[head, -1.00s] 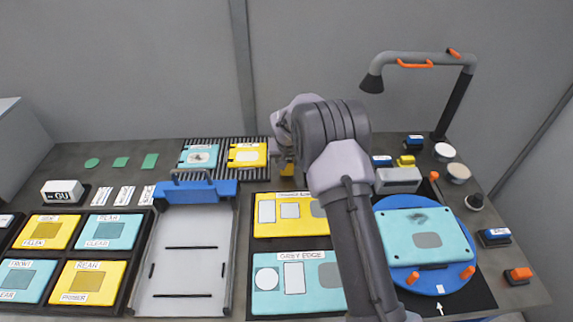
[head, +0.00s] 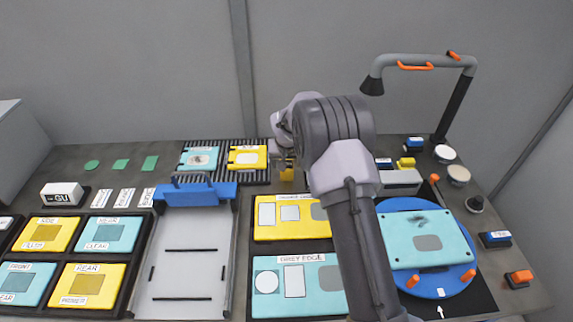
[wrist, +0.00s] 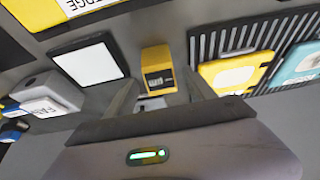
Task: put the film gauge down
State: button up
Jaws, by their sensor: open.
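The film gauge (wrist: 157,68) is a small yellow block with a dark display. In the wrist view it stands just beyond and between my fingertips, with grey bench around it. In the head view the gauge (head: 287,174) shows as a small yellow patch below my gripper (head: 284,158), partly hidden by it. My gripper (wrist: 160,92) is open, with one finger on each side of the near end of the gauge. I cannot tell whether a finger still touches it.
A white square pad with a dark border (wrist: 90,62) lies left of the gauge in the wrist view. A ribbed black rack (wrist: 232,35) with yellow and teal plates is on the right. In the head view, a blue turntable (head: 462,285) holds a teal plate, and a lamp (head: 420,62) stands behind.

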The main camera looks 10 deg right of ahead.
jog(key=s+a+r+m+p, duration=0.1)
jog(key=s+r, duration=0.6)
jog(key=r, duration=0.4)
jog(key=s+a+r, duration=0.1)
jog(key=s+r, duration=0.5)
jog(key=r, duration=0.5)
jog(key=s+a+r+t+y, duration=0.1)
jog(key=s+r, duration=0.2)
jog(key=s, duration=0.4)
jog(key=s+a+r+y, duration=0.1)
jog(key=s+a+r, duration=0.1)
jog(key=s+r, duration=0.35)
jog(key=s+a+f, duration=0.1)
jog(key=s, duration=0.7)
jog(key=s+a+f+m+y, duration=0.1)
jog(key=s, duration=0.8)
jog(key=shift+s+a+f, duration=0.15)
jog(key=shift+a+f, duration=0.15)
jog(key=shift+f, duration=0.1)
notch_tip(320, 180, down, 8)
jog(key=b, duration=0.8)
jog(key=shift+f, duration=0.25)
